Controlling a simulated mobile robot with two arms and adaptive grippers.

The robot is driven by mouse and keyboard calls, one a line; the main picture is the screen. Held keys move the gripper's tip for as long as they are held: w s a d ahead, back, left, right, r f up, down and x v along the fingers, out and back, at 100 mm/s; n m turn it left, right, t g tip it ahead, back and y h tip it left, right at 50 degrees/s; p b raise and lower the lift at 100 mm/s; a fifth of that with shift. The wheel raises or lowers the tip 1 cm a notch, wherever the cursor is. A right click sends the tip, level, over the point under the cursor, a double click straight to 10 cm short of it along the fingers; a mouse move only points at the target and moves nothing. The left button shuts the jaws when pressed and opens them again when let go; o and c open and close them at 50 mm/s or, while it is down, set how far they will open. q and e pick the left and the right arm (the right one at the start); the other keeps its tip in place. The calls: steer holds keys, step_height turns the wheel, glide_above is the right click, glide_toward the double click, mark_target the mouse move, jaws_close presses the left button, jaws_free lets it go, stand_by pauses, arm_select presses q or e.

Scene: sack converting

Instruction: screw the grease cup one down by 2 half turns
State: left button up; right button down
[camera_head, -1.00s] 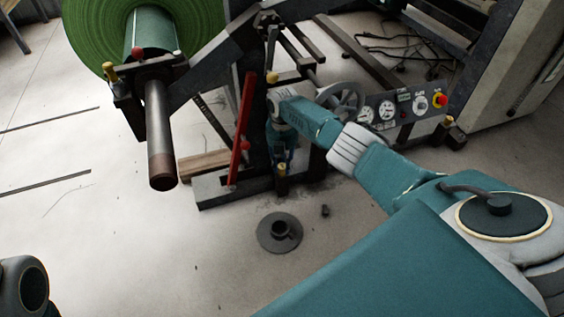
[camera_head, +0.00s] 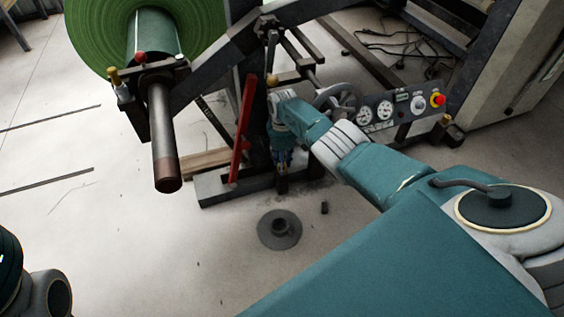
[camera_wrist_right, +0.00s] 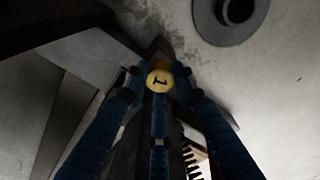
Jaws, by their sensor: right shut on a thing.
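Grease cup one is a small yellow cap marked "1" (camera_wrist_right: 159,81), seen between the fingertips in the right wrist view. My right gripper (camera_head: 282,180) points down at the foot of the dark machine frame, beside the red lever. It also shows in the right wrist view (camera_wrist_right: 160,88), with its blue fingers closed around the yellow cap. In the head view the gripper and wrist hide the cup. My left gripper is not in view; only part of my left arm shows at the lower left.
A red lever (camera_head: 243,130) stands just left of my right gripper. A handwheel (camera_head: 338,100) and a gauge panel (camera_head: 385,110) are to its right. A grey flanged disc (camera_head: 279,230) and a small dark piece (camera_head: 324,208) lie on the floor. Open floor lies left.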

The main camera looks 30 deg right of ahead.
steer(key=m, duration=0.5)
steer(key=shift+s+d+r+m+p, duration=0.1)
steer(key=shift+d+m+p, duration=0.2)
steer(key=shift+p, duration=0.05)
steer(key=m, duration=0.5)
steer(key=shift+s+a+m, duration=0.15)
steer(key=shift+s+m, duration=0.05)
steer(key=shift+m, duration=0.1)
steer(key=shift+f, duration=0.2)
steer(key=c, duration=1.4)
jaws_free()
steer(key=shift+s+r, duration=0.1)
steer(key=shift+w+a+r, duration=0.1)
steer(key=shift+w, duration=0.1)
steer(key=shift+w+r, duration=0.1)
steer(key=shift+r, duration=0.4)
step_height(320, 180, up, 11)
steer(key=shift+s, duration=0.2)
steer(key=shift+f, duration=0.1)
